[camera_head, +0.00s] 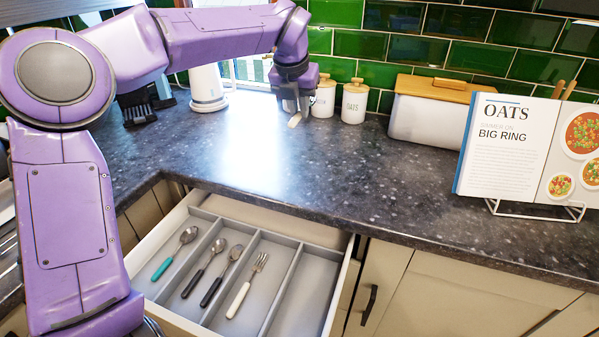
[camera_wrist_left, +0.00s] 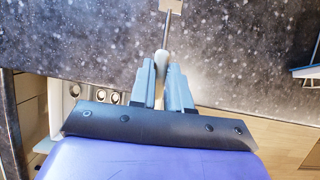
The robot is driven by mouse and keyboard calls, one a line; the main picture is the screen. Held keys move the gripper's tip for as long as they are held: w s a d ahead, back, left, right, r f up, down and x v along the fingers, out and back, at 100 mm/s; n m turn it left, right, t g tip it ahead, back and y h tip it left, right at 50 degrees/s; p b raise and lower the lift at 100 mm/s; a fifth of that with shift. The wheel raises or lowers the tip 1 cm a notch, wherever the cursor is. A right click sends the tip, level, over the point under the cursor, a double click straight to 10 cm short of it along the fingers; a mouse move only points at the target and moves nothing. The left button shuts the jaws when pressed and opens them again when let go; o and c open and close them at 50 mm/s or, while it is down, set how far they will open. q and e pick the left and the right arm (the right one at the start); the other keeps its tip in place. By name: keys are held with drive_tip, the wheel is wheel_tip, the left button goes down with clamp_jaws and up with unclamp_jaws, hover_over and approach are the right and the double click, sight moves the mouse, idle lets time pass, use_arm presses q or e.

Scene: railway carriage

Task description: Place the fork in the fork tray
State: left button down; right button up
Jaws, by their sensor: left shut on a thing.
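My left gripper (camera_head: 297,108) is over the counter near the canisters, shut on a white-handled utensil (camera_wrist_left: 161,61). In the wrist view its pale handle sits between the fingers, a thin metal shaft goes up, and a beige end is cut off by the frame; I cannot tell if it is a fork. A pale part shows below the gripper in the head view. The open drawer holds a grey divided tray (camera_head: 318,287). A white-handled fork (camera_head: 247,284) lies in its third compartment from the left. The rightmost compartment is empty. My right gripper is not in view.
A teal-handled spoon (camera_head: 175,253) and two dark-handled spoons (camera_head: 203,268) lie in the other compartments. Canisters (camera_head: 355,101), a bread bin (camera_head: 436,111) and a recipe book (camera_head: 518,145) stand at the back and right. The counter's middle is clear.

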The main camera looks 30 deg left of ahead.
sight(300, 177)
use_arm(q)
wheel_tip(300, 177, down, 18)
drive_tip(key=shift+f+p, duration=0.15)
drive_tip(key=shift+p, duration=0.4)
drive_tip(key=shift+f, duration=0.1)
drive_tip(key=shift+f, duration=0.1)
drive_tip(key=c, duration=1.1)
unclamp_jaws()
